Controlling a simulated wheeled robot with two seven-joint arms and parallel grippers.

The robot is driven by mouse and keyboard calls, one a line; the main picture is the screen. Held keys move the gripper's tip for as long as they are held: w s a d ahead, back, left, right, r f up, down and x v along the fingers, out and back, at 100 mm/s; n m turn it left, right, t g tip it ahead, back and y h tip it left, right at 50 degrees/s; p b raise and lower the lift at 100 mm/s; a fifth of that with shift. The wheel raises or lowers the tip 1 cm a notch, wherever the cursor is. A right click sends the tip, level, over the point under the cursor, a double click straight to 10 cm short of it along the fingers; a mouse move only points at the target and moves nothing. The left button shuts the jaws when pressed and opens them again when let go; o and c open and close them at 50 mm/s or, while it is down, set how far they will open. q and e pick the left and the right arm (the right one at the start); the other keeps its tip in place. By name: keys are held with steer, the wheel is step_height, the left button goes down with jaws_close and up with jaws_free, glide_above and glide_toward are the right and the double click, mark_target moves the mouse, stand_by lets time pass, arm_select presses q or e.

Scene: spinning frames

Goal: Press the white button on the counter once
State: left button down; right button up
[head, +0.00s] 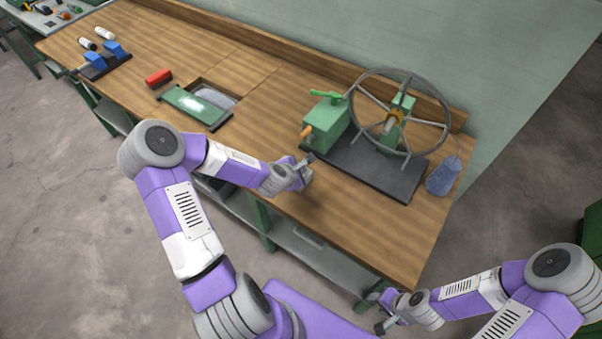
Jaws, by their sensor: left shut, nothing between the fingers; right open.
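The counter is a long wooden workbench (265,85) running from upper left to lower right. My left gripper (306,164) is shut and empty, over the counter's front part, just left of the machine's dark base plate (372,168). My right gripper (381,326) is open and empty, low at the bottom of the view, in front of the counter's near right end and apart from it.
The machine has a green box (326,123) with an orange knob and a large spoked wheel (352,94). A blue-grey cone of thread (443,177) stands at its right.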

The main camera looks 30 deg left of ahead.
arm_select(q)
steer(key=shift+f, duration=0.3)
steer(key=shift+r, duration=0.15)
stand_by(0.5)
steer(key=shift+r+p, duration=0.45)
steer(key=shift+r, duration=0.35)
step_height(320, 180, up, 5)
steer(key=p, duration=0.3)
steer(key=shift+p, duration=0.4)
stand_by(0.4)
